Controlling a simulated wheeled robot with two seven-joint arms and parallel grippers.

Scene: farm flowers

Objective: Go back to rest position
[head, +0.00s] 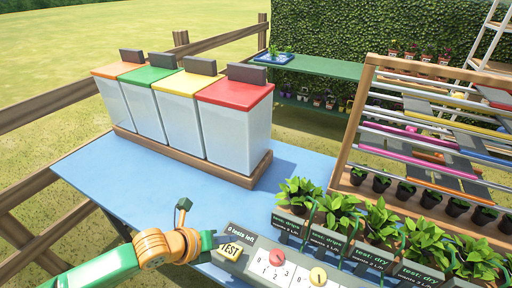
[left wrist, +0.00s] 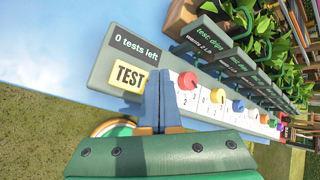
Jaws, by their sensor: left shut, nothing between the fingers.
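My left gripper (head: 208,243) is shut and empty at the left end of the grey control panel (head: 256,238), close to the yellow TEST button (head: 231,250). In the left wrist view its blue fingertips (left wrist: 158,100) are together, between the TEST button (left wrist: 129,77) and the red knob (left wrist: 187,81). I cannot tell whether the fingers touch the panel. The panel's display reads "0 tests left" (left wrist: 135,46). My right gripper is in neither view.
The blue table (head: 180,190) bears several bins with coloured lids, including a red lid (head: 236,94). Potted plants (head: 298,192) with labels stand behind the panel. A slatted rack (head: 357,120) stands at the right. The table's left part is clear.

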